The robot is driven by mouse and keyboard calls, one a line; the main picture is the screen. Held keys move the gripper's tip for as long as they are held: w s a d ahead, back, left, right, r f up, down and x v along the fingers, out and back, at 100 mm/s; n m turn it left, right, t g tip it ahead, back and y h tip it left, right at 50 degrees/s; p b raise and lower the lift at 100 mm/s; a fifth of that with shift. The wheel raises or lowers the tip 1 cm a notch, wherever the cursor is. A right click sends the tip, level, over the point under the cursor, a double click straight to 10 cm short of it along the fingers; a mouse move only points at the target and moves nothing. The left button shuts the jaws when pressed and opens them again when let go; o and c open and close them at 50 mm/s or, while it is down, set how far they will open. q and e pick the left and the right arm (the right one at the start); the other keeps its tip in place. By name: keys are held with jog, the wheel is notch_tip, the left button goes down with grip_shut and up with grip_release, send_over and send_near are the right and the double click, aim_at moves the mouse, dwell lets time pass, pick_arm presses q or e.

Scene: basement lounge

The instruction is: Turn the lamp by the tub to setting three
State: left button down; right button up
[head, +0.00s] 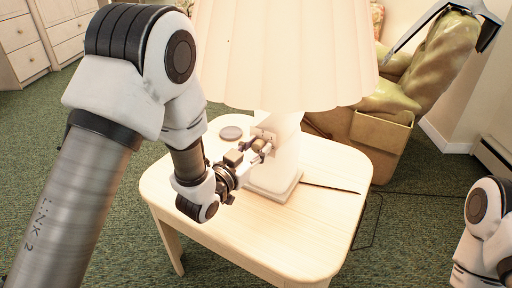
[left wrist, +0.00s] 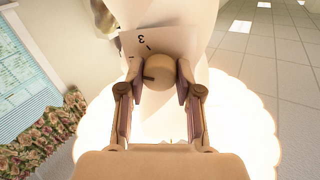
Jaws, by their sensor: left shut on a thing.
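The lamp (head: 285,70) stands on a small wooden table (head: 300,240), with a pleated cream shade over a pale body. A round tan knob (left wrist: 160,70) projects from a dial plate (left wrist: 180,40) on the lamp's body. The plate shows a "3" and tick marks above and left of the knob in the left wrist view. A dark mark on the knob's face lies on its left side, not in line with the "3". My left gripper (left wrist: 155,85) is shut on the knob, one finger on each side; it also shows in the head view (head: 262,148).
A grey round disc (head: 231,133) lies on the table behind my left gripper. A thin dark strip (head: 330,187) lies right of the lamp base. The table's front is clear.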

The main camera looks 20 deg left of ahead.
pick_arm(q)
jog(key=m, duration=0.4)
jog(key=shift+d+f+m, duration=0.1)
jog(key=shift+m, duration=1.8)
jog(key=c, duration=0.8)
grip_release()
jog(key=v, duration=0.7)
jog(key=shift+s, duration=0.35)
